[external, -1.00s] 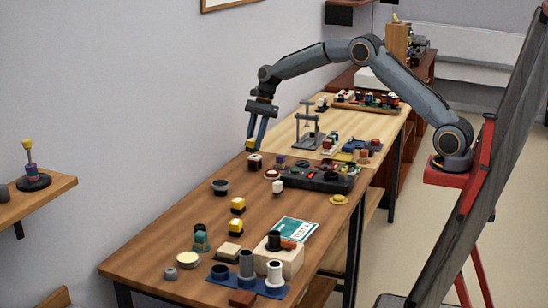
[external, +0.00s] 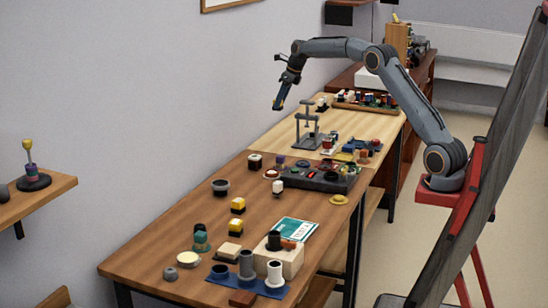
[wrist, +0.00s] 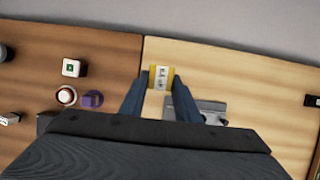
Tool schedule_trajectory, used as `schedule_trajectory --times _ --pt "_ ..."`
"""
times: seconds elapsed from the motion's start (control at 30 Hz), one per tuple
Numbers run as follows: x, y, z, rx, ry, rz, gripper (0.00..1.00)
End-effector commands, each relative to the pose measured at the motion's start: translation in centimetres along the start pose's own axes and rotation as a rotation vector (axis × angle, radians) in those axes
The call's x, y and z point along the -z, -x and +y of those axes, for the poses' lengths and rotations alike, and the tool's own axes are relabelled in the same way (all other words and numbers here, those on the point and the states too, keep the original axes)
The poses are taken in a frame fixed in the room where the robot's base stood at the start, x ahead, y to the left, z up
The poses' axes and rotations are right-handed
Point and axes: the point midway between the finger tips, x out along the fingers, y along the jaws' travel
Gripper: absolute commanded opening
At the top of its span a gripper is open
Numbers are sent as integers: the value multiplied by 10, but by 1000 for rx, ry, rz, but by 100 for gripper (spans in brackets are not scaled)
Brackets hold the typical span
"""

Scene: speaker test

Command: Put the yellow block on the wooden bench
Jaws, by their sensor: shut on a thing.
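My gripper (external: 279,104) is shut on a yellow block, raised above the tables near the wall. In the wrist view the yellow block (wrist: 151,77) sits between my two fingertips, with a white label with dark marks on its upper face. In the external view the block is small and mostly covered by the fingers. Below are two joined wooden tops: a brown one (external: 150,262) in front and a paler one (external: 285,134) behind it. The wrist view shows the seam between them just left of the block.
A grey stand (external: 308,125) rises from the pale top. A dark box with buttons (external: 318,181) lies near the seam. The pale top's left part is clear.

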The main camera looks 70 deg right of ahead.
Motion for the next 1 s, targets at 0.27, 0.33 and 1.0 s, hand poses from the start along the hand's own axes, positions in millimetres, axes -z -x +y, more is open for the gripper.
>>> schedule_trajectory --times 0.27,0.33,1.0 --pt "22 -50 1 -3 1 6 7" --pt "28 -66 1 -4 1 5 7" --pt "64 -151 1 -3 2 3 7"
